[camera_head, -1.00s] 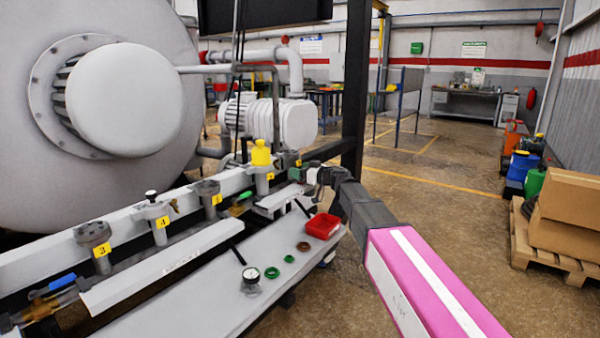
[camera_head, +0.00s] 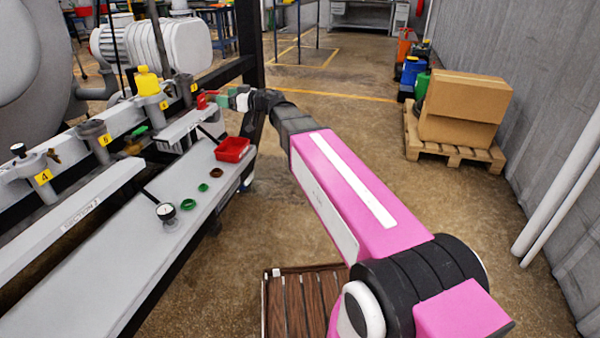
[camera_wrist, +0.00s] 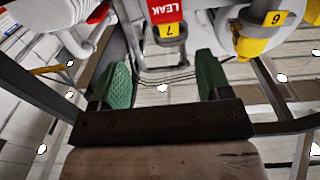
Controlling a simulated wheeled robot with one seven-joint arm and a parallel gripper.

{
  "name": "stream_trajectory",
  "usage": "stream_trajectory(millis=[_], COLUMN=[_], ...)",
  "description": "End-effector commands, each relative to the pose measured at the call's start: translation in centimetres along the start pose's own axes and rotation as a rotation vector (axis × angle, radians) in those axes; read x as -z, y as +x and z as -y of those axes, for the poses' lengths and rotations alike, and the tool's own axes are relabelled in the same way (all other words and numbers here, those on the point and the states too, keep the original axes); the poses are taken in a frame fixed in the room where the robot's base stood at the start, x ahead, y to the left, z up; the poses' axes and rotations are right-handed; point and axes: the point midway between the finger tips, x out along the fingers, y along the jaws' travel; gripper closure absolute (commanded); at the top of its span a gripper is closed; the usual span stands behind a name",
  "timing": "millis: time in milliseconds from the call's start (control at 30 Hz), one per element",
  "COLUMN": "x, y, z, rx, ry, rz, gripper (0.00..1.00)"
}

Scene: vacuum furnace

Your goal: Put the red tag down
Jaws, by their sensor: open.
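The red tag (camera_wrist: 165,10), lettered LEAK, shows at the top edge of the wrist view, just above the yellow number 7 label. Its far part is cut off by the frame. My gripper (camera_wrist: 163,66) is open, with its two green finger pads apart and nothing between them. The tag lies beyond the fingertips, apart from the pads in this view. In the head view a small red piece (camera_head: 203,100) shows just left of my gripper (camera_head: 217,98), at the far end of the row of ports. Whether the tag hangs or rests there I cannot tell.
Cardboard boxes (camera_head: 465,105) sit on a pallet at right.

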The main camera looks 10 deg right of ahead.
Motion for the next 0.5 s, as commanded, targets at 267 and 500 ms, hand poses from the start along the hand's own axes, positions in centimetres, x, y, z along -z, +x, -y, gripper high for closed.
stream_trajectory(millis=[267,500], x=[-2.1,-8.8], y=[-5.1,-14.9], z=[-6.3,-12.5], rx=[-0.39,-0.893], ry=[-0.023,0.036], rz=[-0.077,0.059], gripper=[0.29,0.29])
